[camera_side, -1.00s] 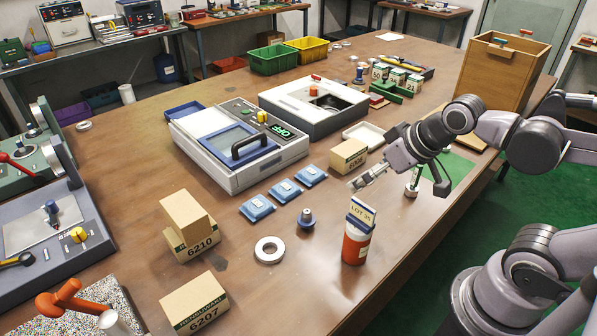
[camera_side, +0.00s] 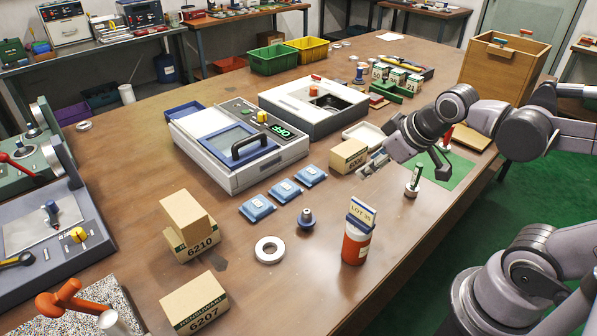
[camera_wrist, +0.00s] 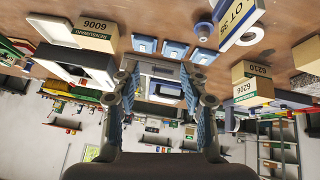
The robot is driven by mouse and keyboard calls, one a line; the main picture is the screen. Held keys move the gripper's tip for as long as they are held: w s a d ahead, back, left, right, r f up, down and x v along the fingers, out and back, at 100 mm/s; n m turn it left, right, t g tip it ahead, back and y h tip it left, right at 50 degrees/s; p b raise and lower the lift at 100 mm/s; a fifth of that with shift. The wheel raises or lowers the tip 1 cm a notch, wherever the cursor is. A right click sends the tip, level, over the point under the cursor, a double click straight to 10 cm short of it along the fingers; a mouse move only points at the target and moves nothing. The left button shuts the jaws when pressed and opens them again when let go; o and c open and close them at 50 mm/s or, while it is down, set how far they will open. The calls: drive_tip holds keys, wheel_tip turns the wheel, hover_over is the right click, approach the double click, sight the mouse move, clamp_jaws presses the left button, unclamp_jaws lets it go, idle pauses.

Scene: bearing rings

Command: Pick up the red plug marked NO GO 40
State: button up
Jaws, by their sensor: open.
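A red-handled piece (camera_side: 446,137) shows in the side view at the back of the green mat (camera_side: 462,172), partly hidden behind my arm. It looks like a plug, but no marking on it is readable. A plug with a green handle and metal base (camera_side: 413,181) stands at the mat's left edge. My gripper (camera_side: 371,165) is open and empty, pointing left beside the 6006 box (camera_side: 348,156), left of both plugs. In the wrist view my gripper (camera_wrist: 165,100) shows its two fingers spread apart, and I cannot make out the red plug there.
An orange-red container with a LOT 35 card (camera_side: 357,243) stands in front. A metal ring (camera_side: 269,250), a blue-grey plug (camera_side: 306,219) and three blue cases (camera_side: 285,191) lie to the left. A wooden cabinet (camera_side: 503,68) stands behind my arm.

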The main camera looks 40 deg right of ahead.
drive_tip(key=w+d+r+n+g+h, duration=0.1)
drive_tip(key=w+d+n, duration=0.2)
drive_tip(key=d, duration=0.4)
drive_tip(key=w+d+r+n+g+h, duration=0.1)
drive_tip(key=w+d+n+h, duration=0.15)
drive_tip(key=d, duration=0.35)
drive_tip(key=n+g+h, duration=0.2)
drive_tip(key=n+g, duration=0.3)
drive_tip(key=n, duration=0.6)
hover_over(445, 146)
drive_tip(key=shift+w+d+f, duration=0.1)
drive_tip(key=shift+d+f, duration=0.05)
drive_tip(key=shift+f, duration=2.5)
drive_tip(key=shift+d+f, duration=0.15)
drive_tip(key=shift+f, duration=2.45)
drive_tip(key=shift+w+d+f, duration=0.1)
drive_tip(key=shift+d+f, duration=0.05)
drive_tip(key=shift+f, duration=2.5)
clamp_jaws()
